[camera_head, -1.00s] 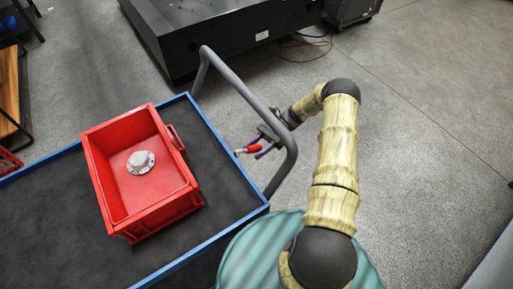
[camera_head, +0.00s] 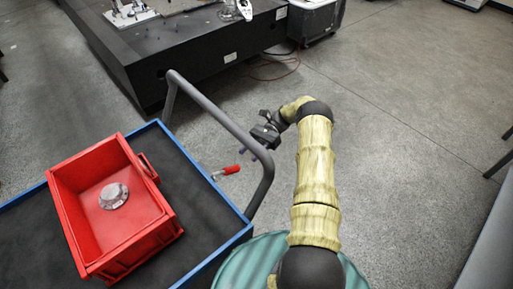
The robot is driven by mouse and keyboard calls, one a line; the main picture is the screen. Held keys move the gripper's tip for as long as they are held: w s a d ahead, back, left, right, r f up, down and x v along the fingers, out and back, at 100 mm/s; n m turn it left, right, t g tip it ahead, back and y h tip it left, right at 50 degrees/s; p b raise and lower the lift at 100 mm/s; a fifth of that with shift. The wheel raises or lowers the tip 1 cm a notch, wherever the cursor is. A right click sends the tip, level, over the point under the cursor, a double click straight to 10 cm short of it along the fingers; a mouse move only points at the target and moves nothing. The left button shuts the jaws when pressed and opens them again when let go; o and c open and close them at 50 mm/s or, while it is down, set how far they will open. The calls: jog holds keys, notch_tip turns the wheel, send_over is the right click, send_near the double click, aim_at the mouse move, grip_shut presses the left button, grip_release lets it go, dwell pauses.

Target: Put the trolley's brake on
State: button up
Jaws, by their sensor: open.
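The trolley has a dark deck with a blue rim (camera_head: 222,252) and a grey tubular handle (camera_head: 222,118) at its right end. A lever with a red grip (camera_head: 229,170) and a pale metal end sits just inside the handle, low on that end. My gripper (camera_head: 257,150) is open beside the handle's top bar, up and right of the red grip. A gap shows between the fingers and the grip. The handle bar partly hides the fingers, and I cannot tell if they touch it.
A red bin (camera_head: 120,258) with a round metal part (camera_head: 113,196) inside stands on the trolley deck. A large black machine base (camera_head: 190,52) lies beyond the trolley. The grey floor (camera_head: 400,90) to the right is clear.

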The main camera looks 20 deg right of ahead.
jog(key=shift+b+v, duration=0.3)
jog(key=shift+v, duration=1.15)
jog(key=shift+s, duration=0.1)
